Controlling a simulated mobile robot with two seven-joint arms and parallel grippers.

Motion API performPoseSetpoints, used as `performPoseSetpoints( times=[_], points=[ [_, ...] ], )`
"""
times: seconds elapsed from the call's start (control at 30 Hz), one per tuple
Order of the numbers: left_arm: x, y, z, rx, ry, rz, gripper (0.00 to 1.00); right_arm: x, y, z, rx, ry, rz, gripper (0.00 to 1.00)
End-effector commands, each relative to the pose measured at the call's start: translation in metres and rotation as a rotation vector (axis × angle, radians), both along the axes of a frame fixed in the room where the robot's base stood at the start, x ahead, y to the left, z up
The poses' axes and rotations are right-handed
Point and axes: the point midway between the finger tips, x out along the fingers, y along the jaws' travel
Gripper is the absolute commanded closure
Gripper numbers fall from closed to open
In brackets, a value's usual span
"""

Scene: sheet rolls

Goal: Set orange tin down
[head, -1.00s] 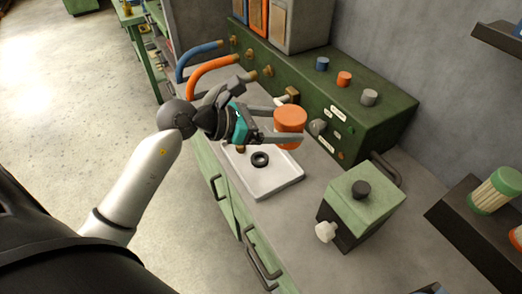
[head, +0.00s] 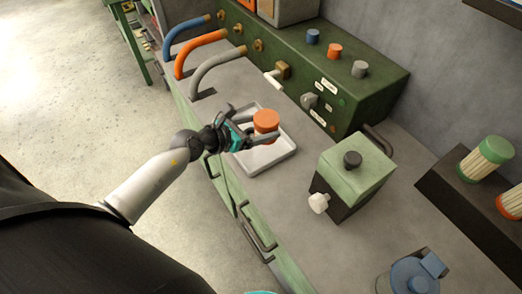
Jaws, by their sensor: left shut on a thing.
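The orange tin (head: 266,121) is a short round can, upright between the fingers of my left gripper (head: 265,128). The gripper is shut on it, reaching in from the left. The tin is over the white tray (head: 282,155) on the grey bench top. I cannot tell whether its bottom touches the tray. The black ring in the tray is hidden behind the tin and gripper.
A green panel (head: 381,95) with coloured knobs stands behind the tray. Blue, orange and grey curved pipes (head: 219,67) rise at the back left. A green box (head: 354,171) with a black knob stands right of the tray. Bare bench lies in front of it.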

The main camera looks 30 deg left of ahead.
Motion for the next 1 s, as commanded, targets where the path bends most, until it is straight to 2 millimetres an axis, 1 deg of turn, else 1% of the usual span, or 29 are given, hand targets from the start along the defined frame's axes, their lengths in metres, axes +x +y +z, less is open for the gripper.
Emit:
performPoseSetpoints(
  times=[0.03,0.1,0.2,0.37,0.6,0.7,1.0],
  points=[
    [0.001,0.000,-0.015,-0.002,-0.001,0.000,0.86,0.000,0.001,-0.011,0.001,-0.001,-0.001,0.50],
    [0.001,0.000,-0.025,-0.003,-0.001,0.001,0.86,0.000,0.002,-0.017,0.004,-0.001,-0.002,0.50],
    [0.001,0.000,-0.034,-0.002,-0.002,0.000,0.86,0.001,0.004,-0.022,0.006,-0.002,-0.002,0.50],
    [0.001,0.000,-0.041,-0.002,-0.002,0.000,0.86,0.001,0.005,-0.026,0.008,-0.001,-0.002,0.50],
    [0.001,0.000,-0.073,-0.003,-0.002,0.002,0.86,0.001,0.005,-0.047,0.007,-0.002,-0.002,0.50],
    [0.001,0.000,-0.079,-0.001,-0.004,0.001,0.86,0.001,0.005,-0.050,0.007,-0.002,-0.002,0.50],
    [0.001,0.000,-0.079,-0.001,-0.004,0.000,0.86,0.000,0.004,-0.049,0.005,-0.001,-0.002,0.50]
  ],
)
